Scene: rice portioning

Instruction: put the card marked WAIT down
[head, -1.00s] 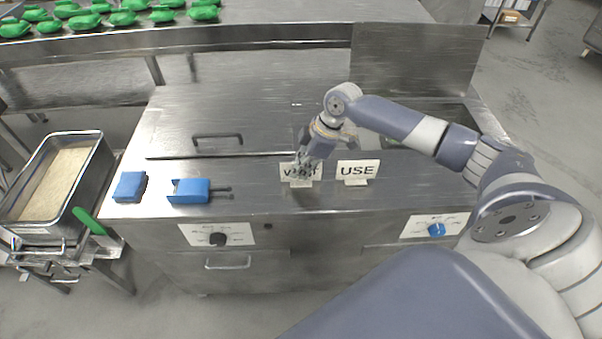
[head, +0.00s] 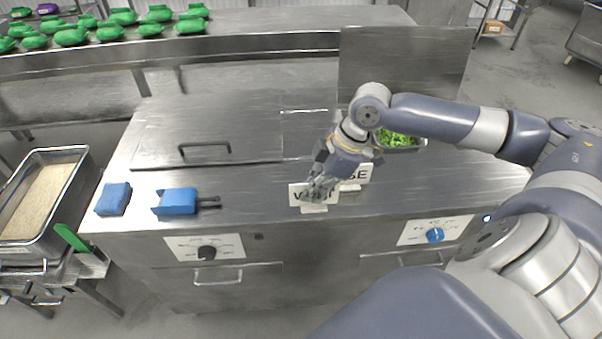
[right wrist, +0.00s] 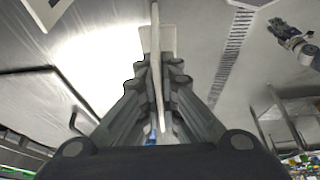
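The white WAIT card (head: 300,194) is at the counter's front, left of and nearer than the USE card (head: 357,176). My right gripper (head: 320,188) covers part of its lettering. In the right wrist view the card (right wrist: 155,60) stands edge-on between the two fingers (right wrist: 160,85), which close on it from both sides. Whether its foot touches the counter, I cannot tell. The USE card is partly hidden behind my right gripper. My left gripper is outside the head view; a gripper, apparently the left (right wrist: 293,38), shows small in the right wrist view.
The steel counter (head: 255,208) holds two blue objects (head: 113,199) (head: 176,201) at left. A container of chopped greens (head: 398,141) sits behind my right wrist. A rice pan (head: 45,195) stands at far left. Bare counter lies between the blue objects and the WAIT card.

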